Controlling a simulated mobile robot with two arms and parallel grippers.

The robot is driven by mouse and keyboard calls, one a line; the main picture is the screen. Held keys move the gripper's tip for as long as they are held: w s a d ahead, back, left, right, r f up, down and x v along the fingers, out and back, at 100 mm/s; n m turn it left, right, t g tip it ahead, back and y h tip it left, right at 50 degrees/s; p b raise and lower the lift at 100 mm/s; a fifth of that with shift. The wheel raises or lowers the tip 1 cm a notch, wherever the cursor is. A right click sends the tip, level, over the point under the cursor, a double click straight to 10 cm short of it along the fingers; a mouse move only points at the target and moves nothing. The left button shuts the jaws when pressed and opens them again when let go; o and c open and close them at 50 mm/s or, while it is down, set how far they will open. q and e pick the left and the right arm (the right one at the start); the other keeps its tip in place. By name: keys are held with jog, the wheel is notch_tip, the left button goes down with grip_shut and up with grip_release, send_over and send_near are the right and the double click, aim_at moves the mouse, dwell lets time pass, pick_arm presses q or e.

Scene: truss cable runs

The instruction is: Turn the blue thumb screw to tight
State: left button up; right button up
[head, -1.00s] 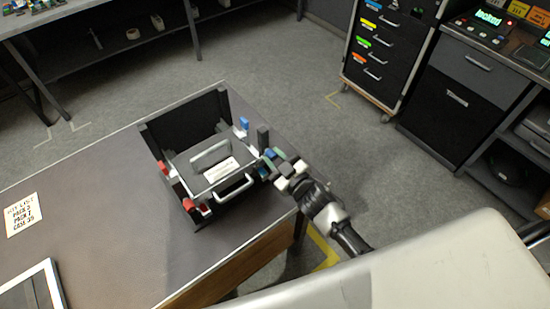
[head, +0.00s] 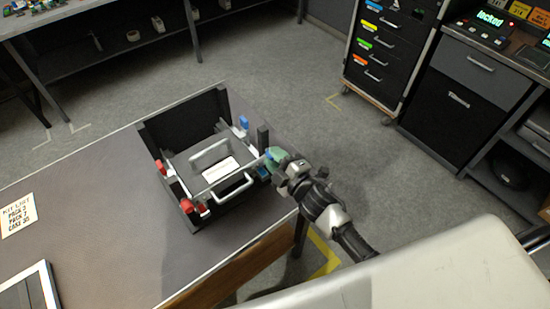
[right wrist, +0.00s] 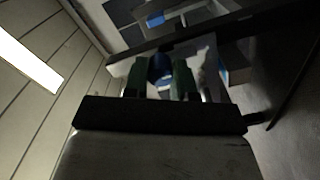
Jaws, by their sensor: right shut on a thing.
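A dark open-topped frame (head: 153,143) sits on the table and holds a grey case with light handles (head: 235,188). Near its right corner my right gripper (head: 274,160) is shut, its green-tipped fingers around a blue thumb screw (right wrist: 161,68). In the right wrist view the blue screw shows between the two green fingertips (right wrist: 162,78). The fingers hide much of it in the head view. Another blue piece (head: 243,121) stands upright at the frame's far right corner. Red pieces (head: 187,205) are on the left side. My left gripper is not in view.
The brown table (head: 100,215) is clear left of the frame except for a paper list (head: 18,215) and a white-edged panel (head: 30,290). A drawer cabinet (head: 385,55) and a counter with a lit "locked" display (head: 490,18) stand beyond open floor.

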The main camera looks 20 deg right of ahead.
dwell(0.4)
jog(key=o, duration=0.9)
jog(key=b+v, duration=0.2)
jog(key=v, duration=0.9)
